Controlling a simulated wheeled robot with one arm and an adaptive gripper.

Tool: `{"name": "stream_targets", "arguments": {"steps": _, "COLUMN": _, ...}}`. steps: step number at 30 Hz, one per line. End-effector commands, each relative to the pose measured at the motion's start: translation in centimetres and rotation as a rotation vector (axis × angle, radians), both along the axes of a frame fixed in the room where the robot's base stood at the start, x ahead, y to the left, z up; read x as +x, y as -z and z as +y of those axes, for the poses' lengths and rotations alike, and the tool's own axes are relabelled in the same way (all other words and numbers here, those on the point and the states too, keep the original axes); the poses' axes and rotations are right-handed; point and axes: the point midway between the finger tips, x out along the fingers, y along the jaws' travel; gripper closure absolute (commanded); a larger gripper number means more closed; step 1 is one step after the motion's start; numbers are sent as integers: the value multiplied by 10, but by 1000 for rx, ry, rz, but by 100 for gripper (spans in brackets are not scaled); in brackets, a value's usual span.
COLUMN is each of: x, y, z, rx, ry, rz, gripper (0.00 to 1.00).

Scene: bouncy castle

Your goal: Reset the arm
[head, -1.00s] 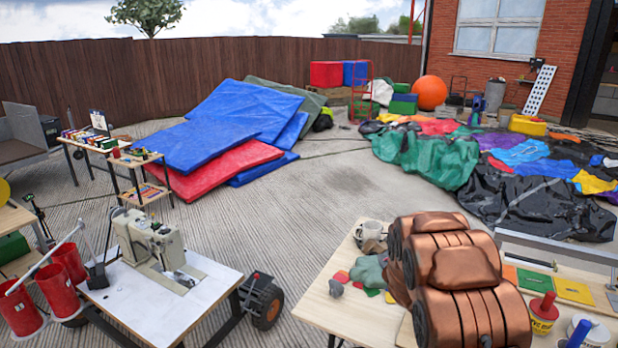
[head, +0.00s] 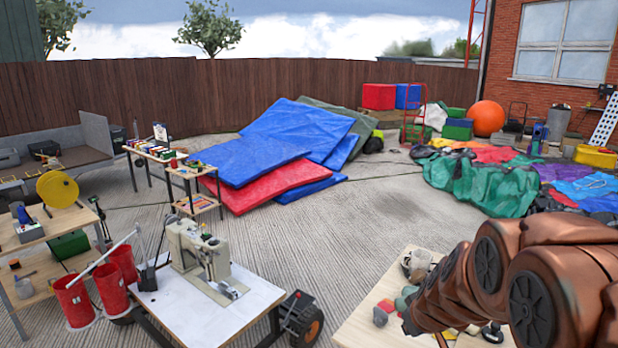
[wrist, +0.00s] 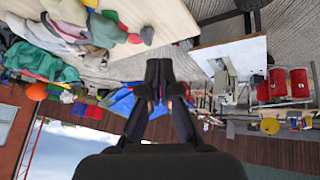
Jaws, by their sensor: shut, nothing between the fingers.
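My copper-coloured arm (head: 488,262) reaches in from the right edge of the head view, above the wooden table at the lower right. My gripper (wrist: 159,68) shows in the middle of the wrist view with its dark fingers together and nothing between them. The wrist picture is upside down, with the sky at the bottom. The fingers point toward the ground between the two tables and touch nothing that I can see. In the head view the gripper is not clearly visible behind the arm and the bottom edge.
A wooden table (head: 372,328) with small coloured pieces lies under my arm. A white table with a sewing machine (head: 200,255) and red buckets (head: 77,300) stand to the left. Blue mats (head: 245,158) and crumpled fabric (head: 480,185) lie farther back. The concrete between is clear.

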Motion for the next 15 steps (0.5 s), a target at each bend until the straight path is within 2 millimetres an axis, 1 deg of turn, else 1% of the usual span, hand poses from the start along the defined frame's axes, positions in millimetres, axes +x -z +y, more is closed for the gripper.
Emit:
{"name": "stream_targets", "arguments": {"steps": 1, "x": -18, "y": -6, "z": 13, "rx": 34, "ry": -1, "rz": 32, "gripper": 100}}
{"name": "stream_targets", "arguments": {"steps": 2, "x": -29, "y": -6, "z": 20, "rx": 56, "ry": -1, "rz": 59, "gripper": 100}}
{"name": "stream_targets", "arguments": {"steps": 3, "x": -45, "y": -8, "z": 29, "rx": 82, "ry": 5, "rz": 94, "gripper": 100}}
{"name": "stream_targets", "arguments": {"steps": 5, "x": -70, "y": -11, "z": 39, "rx": 113, "ry": 14, "rz": 149, "gripper": 100}}
{"name": "stream_targets", "arguments": {"steps": 6, "x": -87, "y": -12, "z": 46, "rx": 131, "ry": 22, "rz": 189, "gripper": 100}}
{"name": "stream_targets", "arguments": {"steps": 8, "x": -113, "y": -16, "z": 54, "rx": 152, "ry": 39, "rz": 247, "gripper": 100}}
{"name": "stream_targets", "arguments": {"steps": 10, "x": -145, "y": -18, "z": 60, "rx": 167, "ry": 62, "rz": 319, "gripper": 100}}
{"name": "stream_targets", "arguments": {"steps": 11, "x": -158, "y": -19, "z": 61, "rx": 170, "ry": 76, "rz": 346, "gripper": 100}}
{"name": "stream_targets", "arguments": {"steps": 12, "x": -177, "y": -21, "z": 63, "rx": 172, "ry": 94, "rz": 388, "gripper": 100}}
{"name": "stream_targets", "arguments": {"steps": 14, "x": -206, "y": -23, "z": 64, "rx": 169, "ry": 125, "rz": 451, "gripper": 100}}
{"name": "stream_targets", "arguments": {"steps": 15, "x": -224, "y": -24, "z": 63, "rx": 165, "ry": 150, "rz": 488, "gripper": 100}}
